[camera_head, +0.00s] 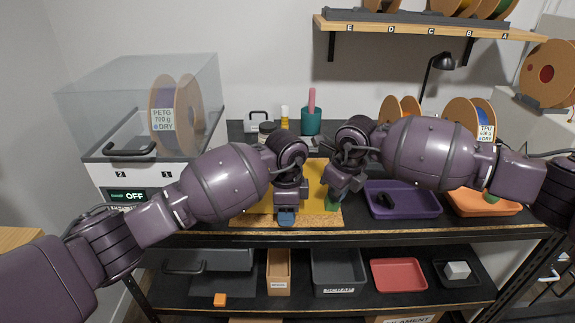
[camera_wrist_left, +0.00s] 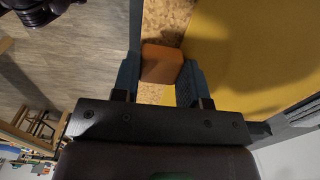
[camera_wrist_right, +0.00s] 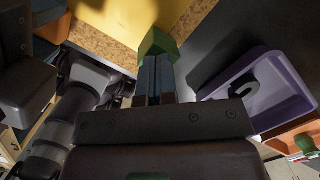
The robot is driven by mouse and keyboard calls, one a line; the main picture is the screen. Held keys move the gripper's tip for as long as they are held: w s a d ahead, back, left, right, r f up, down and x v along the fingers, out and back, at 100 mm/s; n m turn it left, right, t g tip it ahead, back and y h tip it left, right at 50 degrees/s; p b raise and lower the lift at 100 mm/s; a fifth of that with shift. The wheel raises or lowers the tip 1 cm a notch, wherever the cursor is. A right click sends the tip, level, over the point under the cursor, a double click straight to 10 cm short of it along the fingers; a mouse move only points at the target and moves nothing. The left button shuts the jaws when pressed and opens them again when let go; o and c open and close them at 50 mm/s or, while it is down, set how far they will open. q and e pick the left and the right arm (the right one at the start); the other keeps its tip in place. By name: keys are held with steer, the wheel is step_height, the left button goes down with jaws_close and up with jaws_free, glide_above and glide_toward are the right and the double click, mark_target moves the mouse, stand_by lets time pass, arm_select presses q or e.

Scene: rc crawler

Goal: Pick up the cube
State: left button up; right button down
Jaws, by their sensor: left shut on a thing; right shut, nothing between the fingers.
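An orange cube (camera_wrist_left: 161,63) sits between the two fingers of my left gripper (camera_wrist_left: 160,80), which is shut on it. In the head view my left gripper (camera_head: 287,217) points down at the front of the cork-edged yellow mat, and the held cube is hidden there. My right gripper (camera_wrist_right: 157,78) is shut and empty. A green block (camera_wrist_right: 155,43) shows just beyond its fingertips; I cannot tell whether they touch. The green block is partly visible under the right gripper in the head view (camera_head: 333,203).
A purple tray (camera_head: 420,209) and an orange tray (camera_head: 505,209) stand to the right on the worktop. On the lower shelf are another orange block (camera_head: 220,299), a red tray (camera_head: 398,281) and a pale cube (camera_head: 457,270) in a black tray. A clear-lidded dryer (camera_head: 85,100) stands left.

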arm_select(q)
steer(key=shift+f, duration=0.15)
arm_select(e)
steer(key=s+d, duration=0.1)
steer(key=s, duration=0.1)
steer(key=s+d, duration=0.1)
steer(key=d, duration=0.1)
steer(key=s+d, duration=0.2)
steer(key=shift+s+d+f, duration=0.2)
steer(key=shift+s+f, duration=0.1)
steer(key=shift+r, duration=0.15)
arm_select(q)
steer(key=shift+f, duration=0.1)
arm_select(e)
steer(key=shift+r, duration=0.85)
steer(key=s+d, duration=0.8)
steer(key=shift+s+d, duration=0.2)
steer(key=shift+d, duration=0.05)
arm_select(q)
steer(key=o, duration=1.1)
